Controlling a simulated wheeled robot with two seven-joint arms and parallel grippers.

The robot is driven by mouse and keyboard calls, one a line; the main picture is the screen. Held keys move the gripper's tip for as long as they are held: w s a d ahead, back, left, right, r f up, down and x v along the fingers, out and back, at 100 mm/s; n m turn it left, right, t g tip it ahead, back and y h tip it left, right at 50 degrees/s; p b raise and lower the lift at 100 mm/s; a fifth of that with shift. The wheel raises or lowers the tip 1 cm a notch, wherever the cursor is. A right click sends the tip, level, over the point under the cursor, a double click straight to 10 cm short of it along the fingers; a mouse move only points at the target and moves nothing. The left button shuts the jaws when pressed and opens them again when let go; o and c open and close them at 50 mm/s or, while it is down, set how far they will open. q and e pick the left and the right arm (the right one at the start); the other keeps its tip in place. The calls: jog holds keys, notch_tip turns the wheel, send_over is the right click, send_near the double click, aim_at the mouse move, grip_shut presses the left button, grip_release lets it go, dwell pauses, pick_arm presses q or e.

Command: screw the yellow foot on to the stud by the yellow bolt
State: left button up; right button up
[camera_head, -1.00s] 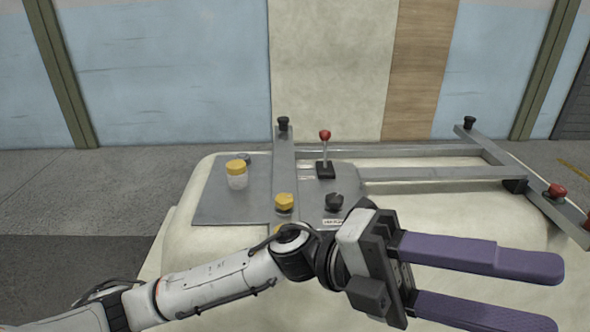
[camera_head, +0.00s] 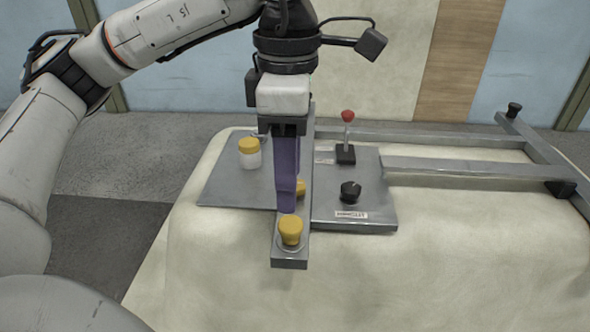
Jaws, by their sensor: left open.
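A yellow knob-shaped piece (camera_head: 291,231) sits upright on a pale round base at the near end of the grey metal bar (camera_head: 290,263). A second yellow piece (camera_head: 301,188) stands farther back on the bar, mostly hidden behind my left gripper. I cannot tell surely which is the foot and which the bolt; no bare stud shows. My left gripper (camera_head: 287,208) points straight down over the bar, purple fingers seen nearly edge-on, open. Its tips are just behind the near yellow piece in the picture; contact cannot be told. My right gripper is not in view.
A white jar with a yellow lid (camera_head: 249,152) stands on the grey plate (camera_head: 232,190). A red-topped lever (camera_head: 347,122) and a black knob (camera_head: 350,192) rise right of the bar. A black foot (camera_head: 514,110) tops the frame's far right corner. The pale shell's front is clear.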

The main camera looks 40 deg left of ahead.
aim_at(290, 223)
pick_arm(q)
jog(key=shift+f, duration=0.55)
notch_tip(290, 223, down, 6)
jog(key=b, duration=0.4)
jog(key=shift+d+r+b, duration=0.1)
jog(key=shift+r+b, duration=0.1)
jog(key=shift+b, duration=0.2)
jog(key=shift+f+b, duration=0.35)
jog(key=shift+f, duration=0.15)
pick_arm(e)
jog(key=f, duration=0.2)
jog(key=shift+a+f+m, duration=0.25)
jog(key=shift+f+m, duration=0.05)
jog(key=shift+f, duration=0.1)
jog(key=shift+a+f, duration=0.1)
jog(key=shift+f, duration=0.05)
pick_arm(q)
jog(key=shift+c, duration=0.4)
